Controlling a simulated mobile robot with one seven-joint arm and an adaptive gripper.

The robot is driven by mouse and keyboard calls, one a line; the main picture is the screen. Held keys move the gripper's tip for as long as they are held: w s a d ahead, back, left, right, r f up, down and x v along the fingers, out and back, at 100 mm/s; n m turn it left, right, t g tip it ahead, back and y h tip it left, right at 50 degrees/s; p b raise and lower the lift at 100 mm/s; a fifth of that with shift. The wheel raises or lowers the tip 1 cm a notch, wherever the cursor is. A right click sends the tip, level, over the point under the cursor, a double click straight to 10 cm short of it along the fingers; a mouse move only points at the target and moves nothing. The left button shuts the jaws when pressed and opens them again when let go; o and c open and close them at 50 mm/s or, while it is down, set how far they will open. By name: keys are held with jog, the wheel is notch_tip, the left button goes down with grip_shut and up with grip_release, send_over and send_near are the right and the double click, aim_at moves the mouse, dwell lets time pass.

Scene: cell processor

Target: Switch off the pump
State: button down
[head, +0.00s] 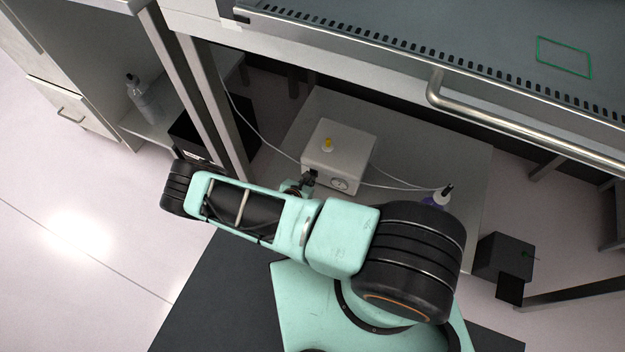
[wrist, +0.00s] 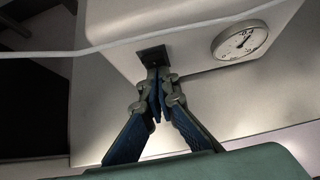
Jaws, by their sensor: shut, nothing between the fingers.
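Left of the gauge is a small black switch (wrist: 153,55). My gripper (wrist: 158,72) is shut and empty, with its fingertips right at the lower edge of the switch. Whether they touch it I cannot tell. In the head view my gripper (head: 308,180) is at the pump's front left corner, partly hidden by my arm.
A white tube (wrist: 150,38) crosses in front of the pump. A bottle with a black top (head: 440,197) stands on the shelf (head: 420,150) to the right. A metal rail (head: 500,120) and the bench edge are above. A black box (head: 505,258) is at the right.

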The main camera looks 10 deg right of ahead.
jog(key=shift+r, duration=0.1)
jog(key=shift+a+r+p, duration=0.1)
jog(key=shift+r+p, duration=0.65)
jog(key=shift+p, duration=0.2)
